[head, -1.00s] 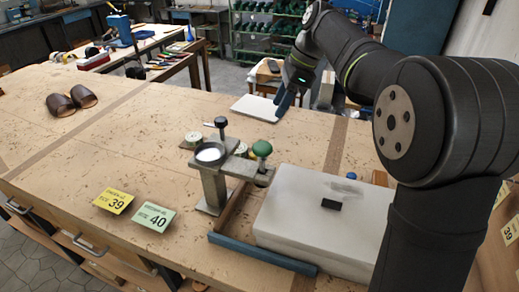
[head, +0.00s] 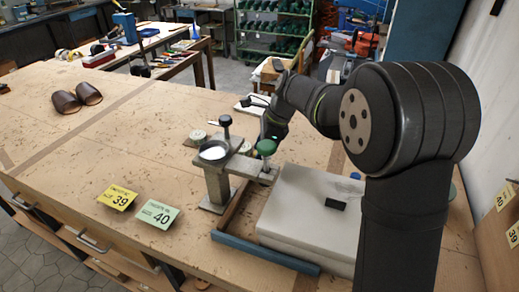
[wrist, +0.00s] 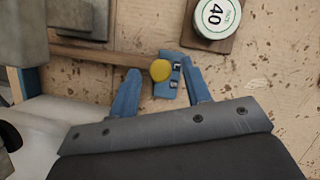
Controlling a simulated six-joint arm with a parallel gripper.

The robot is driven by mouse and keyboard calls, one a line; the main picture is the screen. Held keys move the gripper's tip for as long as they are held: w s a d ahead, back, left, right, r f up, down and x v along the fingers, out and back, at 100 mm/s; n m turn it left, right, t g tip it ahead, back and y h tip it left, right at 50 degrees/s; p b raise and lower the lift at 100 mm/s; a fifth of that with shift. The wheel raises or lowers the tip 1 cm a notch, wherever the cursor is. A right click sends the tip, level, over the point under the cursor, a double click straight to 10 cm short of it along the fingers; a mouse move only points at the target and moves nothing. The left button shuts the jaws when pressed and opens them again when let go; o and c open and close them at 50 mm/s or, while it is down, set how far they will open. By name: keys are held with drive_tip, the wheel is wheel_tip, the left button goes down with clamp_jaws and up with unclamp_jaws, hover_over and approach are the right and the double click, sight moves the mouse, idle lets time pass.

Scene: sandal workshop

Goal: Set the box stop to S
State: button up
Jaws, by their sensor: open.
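A small blue block with a round yellow knob (wrist: 160,70) and two small dark-and-white labels (wrist: 175,75), which looks like the box stop, lies at the end of a wooden strip (wrist: 100,55) in the wrist view. The label letters are too small to read surely. My gripper (wrist: 160,67) is open, with one blue finger on each side of the block. The fingers look apart from it; their height above it is unclear.
A pale box (head: 308,222) with a black label sits right of the fixture, behind a blue rail (head: 265,252). Yellow 39 (head: 117,197) and green 40 (head: 157,214) cards lie left. The table's left is largely clear.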

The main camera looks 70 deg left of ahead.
drive_tip(key=shift+s+f, duration=0.1)
drive_tip(key=shift+f, duration=0.2)
clamp_jaws()
drive_tip(key=shift+w+d, duration=1.15)
drive_tip(key=shift+w, duration=0.05)
unclamp_jaws()
